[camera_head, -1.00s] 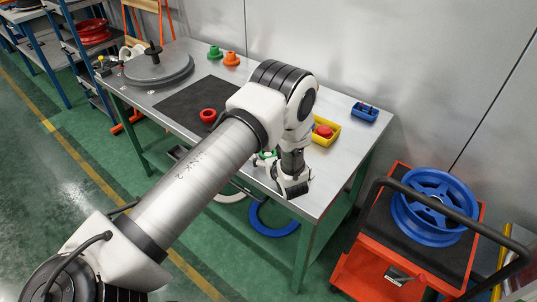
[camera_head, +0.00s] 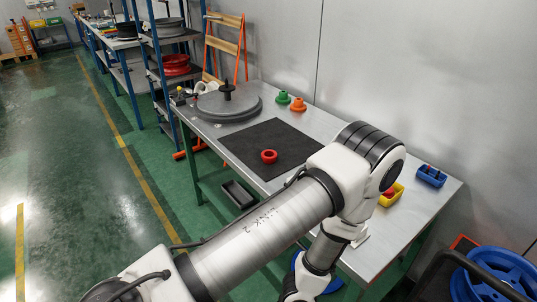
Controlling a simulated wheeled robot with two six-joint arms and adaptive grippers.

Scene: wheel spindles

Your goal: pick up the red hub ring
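The red hub ring (camera_head: 269,156) lies on the black mat (camera_head: 240,142) on the grey table, with its hole facing up. Nothing touches it. My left arm crosses the picture from the lower left, and its elbow stands to the right of the ring. My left gripper (camera_head: 297,292) hangs low at the bottom edge of the picture, in front of the table and well apart from the ring. It is partly cut off, so its fingers cannot be made out. My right gripper is not in view.
A grey disc with a black spindle (camera_head: 228,106) stands at the table's far left. Green (camera_head: 283,98) and orange (camera_head: 298,105) hub pieces stand behind the mat. A blue wheel (camera_head: 492,277) is at the lower right.

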